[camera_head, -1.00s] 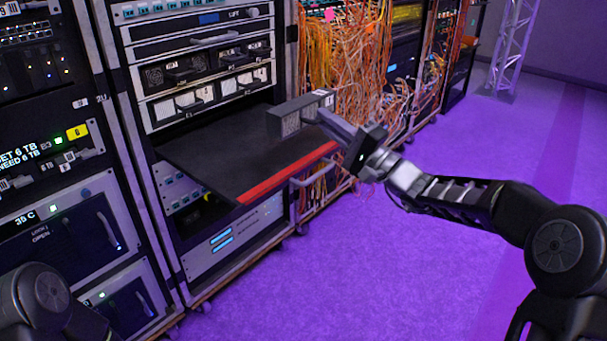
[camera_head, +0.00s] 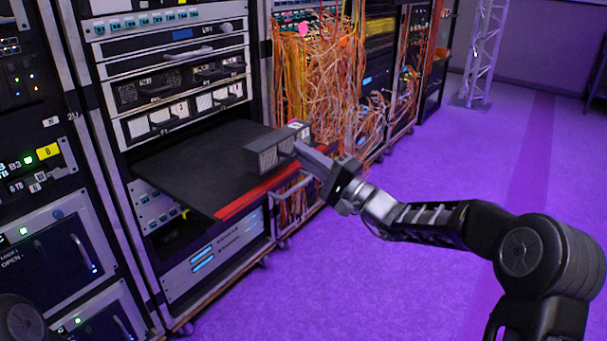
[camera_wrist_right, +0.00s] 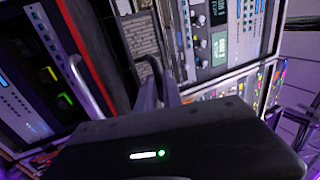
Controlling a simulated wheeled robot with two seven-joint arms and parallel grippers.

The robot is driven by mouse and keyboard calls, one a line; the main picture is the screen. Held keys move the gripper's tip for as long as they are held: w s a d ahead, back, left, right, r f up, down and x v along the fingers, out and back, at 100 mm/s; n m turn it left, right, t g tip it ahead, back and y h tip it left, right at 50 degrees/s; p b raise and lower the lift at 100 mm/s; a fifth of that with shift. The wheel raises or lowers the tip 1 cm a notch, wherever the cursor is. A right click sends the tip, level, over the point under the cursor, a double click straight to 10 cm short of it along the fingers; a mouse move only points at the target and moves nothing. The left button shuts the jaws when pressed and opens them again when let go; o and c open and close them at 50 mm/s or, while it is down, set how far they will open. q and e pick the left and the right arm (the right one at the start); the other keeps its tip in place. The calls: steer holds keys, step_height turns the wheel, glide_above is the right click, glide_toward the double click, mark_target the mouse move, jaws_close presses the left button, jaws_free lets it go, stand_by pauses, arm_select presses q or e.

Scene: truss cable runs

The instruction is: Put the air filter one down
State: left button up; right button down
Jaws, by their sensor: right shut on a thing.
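The air filter, a grey box with a pleated face (camera_head: 268,152), is held at the outer end of my right gripper (camera_head: 305,153). It is over the right part of a black pull-out shelf (camera_head: 190,165) with a red front edge, close to the surface. I cannot tell whether it touches. In the right wrist view the filter's pleated face (camera_wrist_right: 135,35) shows just beyond the fingers (camera_wrist_right: 160,72), which are shut on it. My left gripper is out of view.
The rack above the shelf holds fan and filter drawers (camera_head: 180,85). Orange cables (camera_head: 325,80) hang in the rack to the right. A metal handle (camera_head: 290,190) stands out near the shelf's right front. The purple floor (camera_head: 390,260) is clear.

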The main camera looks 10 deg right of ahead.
steer(key=shift+f+b, duration=0.7)
steer(key=shift+f, duration=1.7)
steer(key=shift+f, duration=0.2)
steer(key=c, duration=1.5)
jaws_free()
steer(key=p+v, duration=0.1)
steer(key=v, duration=1.1)
steer(key=shift+r+p, duration=0.15)
steer(key=shift+p, duration=0.25)
